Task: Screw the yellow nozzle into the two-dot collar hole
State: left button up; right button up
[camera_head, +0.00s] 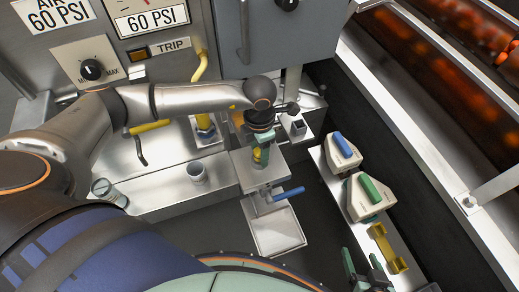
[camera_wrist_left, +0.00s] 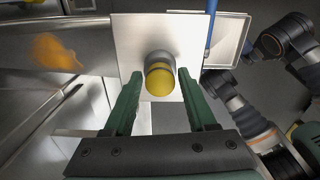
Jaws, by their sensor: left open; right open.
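A yellow round-topped piece with a grey band (camera_wrist_left: 158,80), which looks like the nozzle, stands over a pale plate (camera_wrist_left: 128,38) in the left wrist view. In the head view it shows as a small yellow patch (camera_head: 258,155) below my left gripper. My left gripper (camera_head: 261,143) is open, with its green fingers on either side of the yellow piece and gaps visible in the wrist view. The collar's dots cannot be made out. My right gripper (camera_head: 365,268) is open and empty at the bottom right of the head view.
A blue lever (camera_head: 288,194) and a metal tray (camera_head: 277,232) are in front of the plate. Pale blocks with blue (camera_head: 343,145) and green (camera_head: 370,189) tops and a yellow bracket (camera_head: 385,248) line the right ledge.

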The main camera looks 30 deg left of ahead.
pick_arm(q)
jog(key=n, duration=0.8)
jog(key=shift+c, duration=0.4)
jog(key=c, duration=0.7)
jog(key=m, duration=1.1)
jog(key=shift+m, duration=0.4)
jog(key=o, duration=0.8)
